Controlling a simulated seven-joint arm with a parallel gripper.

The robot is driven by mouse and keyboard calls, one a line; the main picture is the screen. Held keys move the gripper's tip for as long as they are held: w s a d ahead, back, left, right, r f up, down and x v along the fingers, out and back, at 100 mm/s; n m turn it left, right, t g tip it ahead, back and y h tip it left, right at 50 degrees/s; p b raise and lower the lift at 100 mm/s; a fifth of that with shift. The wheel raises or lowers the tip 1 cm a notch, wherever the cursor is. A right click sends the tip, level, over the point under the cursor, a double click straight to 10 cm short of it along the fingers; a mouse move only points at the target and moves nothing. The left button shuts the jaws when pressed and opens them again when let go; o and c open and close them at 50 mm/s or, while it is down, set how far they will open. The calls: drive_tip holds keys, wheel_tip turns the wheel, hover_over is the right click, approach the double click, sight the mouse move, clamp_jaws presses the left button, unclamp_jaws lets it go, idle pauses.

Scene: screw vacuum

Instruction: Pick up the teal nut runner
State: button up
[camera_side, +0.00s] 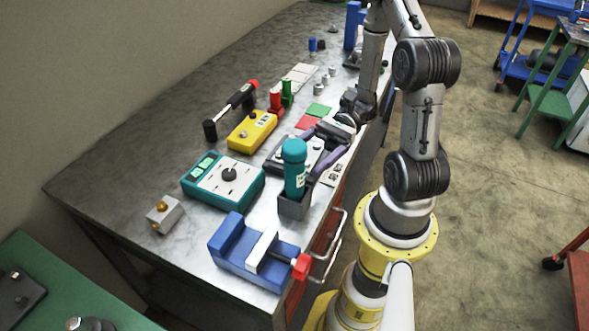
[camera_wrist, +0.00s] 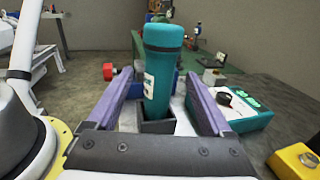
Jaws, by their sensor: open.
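The teal nut runner (camera_side: 294,168) stands upright in a dark grey holder (camera_side: 293,207) near the front edge of the bench. It is a cylinder with a wider top and a white label. My gripper (camera_side: 312,159) is open, its two purple fingers pointing toward the nut runner. In the wrist view, the nut runner (camera_wrist: 160,75) stands between the fingers (camera_wrist: 158,100), with visible gaps on both sides. The holder (camera_wrist: 157,126) shows at its foot. Whether the fingertips reach past the nut runner is hard to tell.
A blue vise (camera_side: 252,252) with a red knob stands in front of the holder. A teal meter box (camera_side: 223,180) lies to its left. Bare bench lies along the left.

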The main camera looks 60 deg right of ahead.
sight(288, 173)
drive_tip(key=shift+x, duration=3.45)
clamp_jaws()
